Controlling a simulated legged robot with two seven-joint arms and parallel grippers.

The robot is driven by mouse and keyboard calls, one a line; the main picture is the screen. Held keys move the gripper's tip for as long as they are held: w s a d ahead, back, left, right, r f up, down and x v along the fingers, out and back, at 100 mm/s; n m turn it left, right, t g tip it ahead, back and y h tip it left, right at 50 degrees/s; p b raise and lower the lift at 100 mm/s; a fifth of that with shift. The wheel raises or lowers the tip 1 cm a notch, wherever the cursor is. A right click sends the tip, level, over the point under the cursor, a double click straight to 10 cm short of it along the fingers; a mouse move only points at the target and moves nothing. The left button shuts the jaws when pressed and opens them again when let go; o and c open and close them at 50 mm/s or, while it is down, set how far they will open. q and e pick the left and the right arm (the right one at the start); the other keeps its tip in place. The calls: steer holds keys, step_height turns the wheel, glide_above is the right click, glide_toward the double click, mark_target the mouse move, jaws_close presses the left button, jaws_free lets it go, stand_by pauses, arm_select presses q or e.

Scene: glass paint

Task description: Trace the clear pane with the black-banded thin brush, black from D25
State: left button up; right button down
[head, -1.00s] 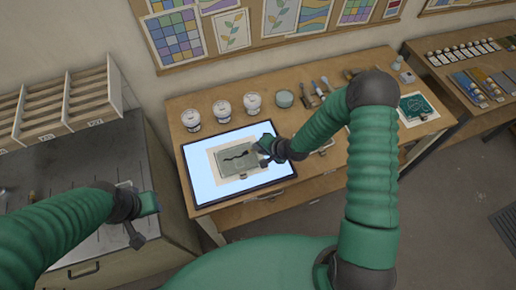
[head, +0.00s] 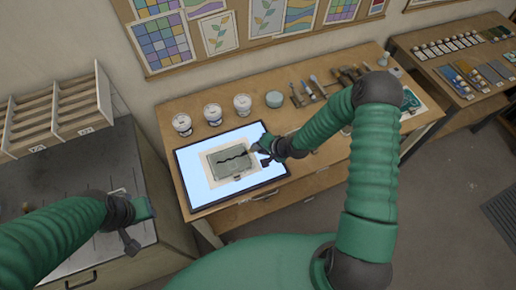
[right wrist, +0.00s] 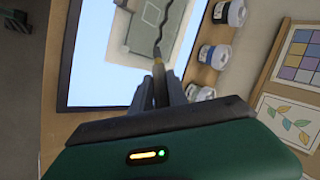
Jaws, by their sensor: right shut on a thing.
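The clear pane (head: 229,170) lies on a pale sheet on the lit light panel (head: 194,184). A wavy black line (head: 232,159) runs across the pane; in the right wrist view the line (right wrist: 159,32) ends near the brush tip. My right gripper (head: 262,157) is at the pane's right side, shut on a thin brush (right wrist: 158,66). The brush points at the pane; whether its tip touches cannot be told, and its band is not clear. My left gripper (head: 137,226) hangs over the grey cabinet at left, apart from the pane; its jaws are unclear.
Several white-lidded jars (head: 212,113) stand behind the panel, with a green-grey pot (head: 274,99) and tools (head: 313,87) to their right. A slotted rack (head: 60,115) stands on the cabinet. A side table (head: 455,75) at right holds small jars and coloured pieces.

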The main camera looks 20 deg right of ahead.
step_height(320, 180, up, 5)
steer(key=p, duration=0.4)
stand_by(0.3)
